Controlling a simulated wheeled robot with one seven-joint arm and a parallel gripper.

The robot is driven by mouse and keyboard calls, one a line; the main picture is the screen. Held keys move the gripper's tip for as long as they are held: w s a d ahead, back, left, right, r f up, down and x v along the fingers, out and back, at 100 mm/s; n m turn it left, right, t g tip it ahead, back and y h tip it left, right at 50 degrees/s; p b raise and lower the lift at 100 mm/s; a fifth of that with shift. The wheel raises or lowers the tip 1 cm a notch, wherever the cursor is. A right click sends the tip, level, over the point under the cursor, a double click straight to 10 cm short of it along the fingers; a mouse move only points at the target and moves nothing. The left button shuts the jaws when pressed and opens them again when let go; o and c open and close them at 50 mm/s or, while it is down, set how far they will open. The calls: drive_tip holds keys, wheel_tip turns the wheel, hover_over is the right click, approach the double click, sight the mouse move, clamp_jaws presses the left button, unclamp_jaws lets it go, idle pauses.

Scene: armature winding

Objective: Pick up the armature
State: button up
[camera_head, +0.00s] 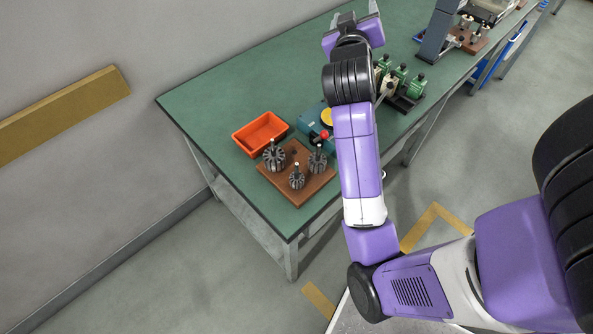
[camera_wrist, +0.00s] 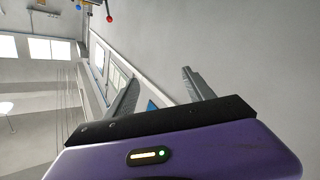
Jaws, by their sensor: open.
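Three grey slotted armatures with pale shafts stand upright on a brown wooden board (camera_head: 318,184) near the table's front left corner. They are a left one (camera_head: 274,157), a front one (camera_head: 297,180) and a right one (camera_head: 317,161). My gripper (camera_head: 356,14) is open, far behind the board, near the back edge of the table. Its two fingers are spread in the wrist view (camera_wrist: 162,78), with nothing between them but wall and window. No armature shows in the wrist view.
An orange bin (camera_head: 258,136) sits behind the board. A teal device (camera_head: 312,122) with a red knob is beside it, partly hidden by my arm. Green machines (camera_head: 404,84) stand right of my arm. The green tabletop (camera_head: 215,98) is clear at left.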

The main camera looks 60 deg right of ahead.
wheel_tip(320, 180, down, 3)
drive_tip(key=s+d+m+g+y, duration=0.2)
drive_tip(key=s+m+g, duration=0.1)
drive_tip(key=m+g, duration=0.1)
drive_tip(key=m+g+y, duration=0.2)
drive_tip(key=m+y, duration=0.2)
drive_tip(key=y, duration=1.1)
hover_over(297, 177)
drive_tip(key=f, duration=2)
drive_tip(key=shift+s+d, duration=0.25)
drive_tip(key=shift+w+f+p, duration=0.2)
drive_tip(key=shift+f+p, duration=0.3)
drive_tip(key=shift+f, duration=1.2)
drive_tip(key=shift+w+f+p, duration=0.2)
drive_tip(key=shift+f+p, duration=0.25)
drive_tip(key=shift+f, duration=1.25)
clamp_jaws()
